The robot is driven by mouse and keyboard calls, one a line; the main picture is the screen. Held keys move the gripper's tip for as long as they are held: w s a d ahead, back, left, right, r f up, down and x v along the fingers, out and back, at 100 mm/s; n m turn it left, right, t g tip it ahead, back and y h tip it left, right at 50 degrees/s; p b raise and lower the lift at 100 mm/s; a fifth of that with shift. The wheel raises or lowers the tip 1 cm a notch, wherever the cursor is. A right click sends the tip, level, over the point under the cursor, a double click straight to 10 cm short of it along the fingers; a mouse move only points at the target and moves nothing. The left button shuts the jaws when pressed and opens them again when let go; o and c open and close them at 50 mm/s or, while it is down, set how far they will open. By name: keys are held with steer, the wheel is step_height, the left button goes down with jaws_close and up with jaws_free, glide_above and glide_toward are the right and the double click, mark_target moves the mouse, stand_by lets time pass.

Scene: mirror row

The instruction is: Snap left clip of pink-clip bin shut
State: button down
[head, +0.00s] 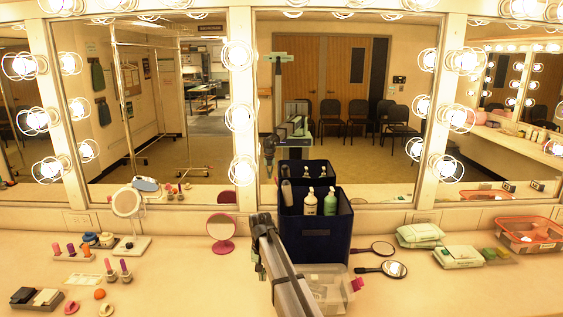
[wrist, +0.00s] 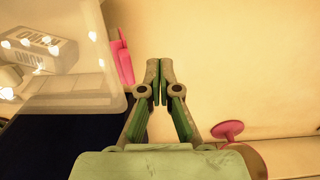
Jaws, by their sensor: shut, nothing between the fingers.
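The pink-clip bin (head: 328,281) is a clear box on the counter, in front of the navy caddy. My arm covers the bin's left side there. In the wrist view the clear bin (wrist: 70,60) fills the upper left, and the left pink clip (wrist: 122,60) stands at its near wall, slanting; I cannot tell whether it is latched. My gripper (wrist: 160,66) is shut and empty, just right of that clip in the wrist view, with a small gap between them.
The navy caddy (head: 315,235) with bottles stands right behind the bin. A round pink mirror (head: 221,229) stands to the left. Hand mirrors (head: 384,268) and wipe packs (head: 458,257) lie to the right. The counter between the bin and the left-hand items is clear.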

steer(key=shift+f+b, duration=0.3)
steer(key=shift+f, duration=0.7)
steer(key=shift+d, duration=0.1)
steer(key=shift+d+r, duration=0.2)
steer(key=shift+d, duration=0.35)
steer(key=shift+d+r, duration=0.15)
steer(key=shift+d, duration=0.35)
steer(key=shift+r+p, duration=0.1)
steer(key=shift+p, duration=0.2)
steer(key=r+p, duration=0.1)
steer(key=r, duration=0.1)
steer(key=a+r+p, duration=0.1)
steer(key=r, duration=0.2)
steer(key=shift+r+p, duration=0.25)
steer(key=shift+p, duration=0.1)
steer(key=shift+a, duration=0.1)
